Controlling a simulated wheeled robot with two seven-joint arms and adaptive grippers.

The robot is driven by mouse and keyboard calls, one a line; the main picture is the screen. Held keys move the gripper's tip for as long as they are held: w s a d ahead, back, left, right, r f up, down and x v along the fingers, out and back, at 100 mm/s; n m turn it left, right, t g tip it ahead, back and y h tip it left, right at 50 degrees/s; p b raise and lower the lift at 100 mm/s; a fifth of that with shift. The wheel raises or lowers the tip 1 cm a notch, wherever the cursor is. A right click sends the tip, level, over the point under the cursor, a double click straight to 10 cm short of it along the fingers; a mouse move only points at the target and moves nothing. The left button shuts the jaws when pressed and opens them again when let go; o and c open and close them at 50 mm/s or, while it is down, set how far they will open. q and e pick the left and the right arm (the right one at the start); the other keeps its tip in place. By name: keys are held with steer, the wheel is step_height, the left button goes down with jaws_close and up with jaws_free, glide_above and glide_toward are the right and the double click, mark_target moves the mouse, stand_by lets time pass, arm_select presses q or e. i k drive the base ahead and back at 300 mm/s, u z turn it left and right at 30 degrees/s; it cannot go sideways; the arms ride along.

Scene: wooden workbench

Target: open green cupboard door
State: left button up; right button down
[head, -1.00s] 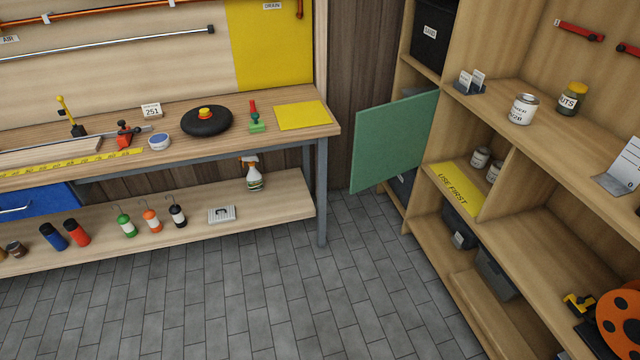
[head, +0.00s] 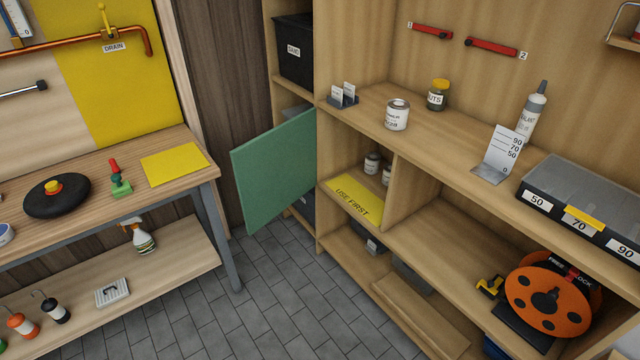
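The green cupboard door (head: 274,172) stands swung out from the wooden shelving unit (head: 402,170), near the corner beside the workbench. Its broad green face shows, and no handle is visible on it. Part of the compartment behind it is hidden by the door; a dark bin shows past its edge. Neither of my grippers is in the head view.
The workbench (head: 120,184) is at left, its metal leg close to the door. Grey tiled floor (head: 250,310) is free in front. Shelves at right hold a paint can (head: 397,114), a jar (head: 437,95), an orange reel (head: 550,297) and an organiser case (head: 575,197).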

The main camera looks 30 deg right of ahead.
mark_target(275, 169)
steer(key=z, duration=0.3)
steer(key=i, duration=1.2)
steer(key=u, duration=0.55)
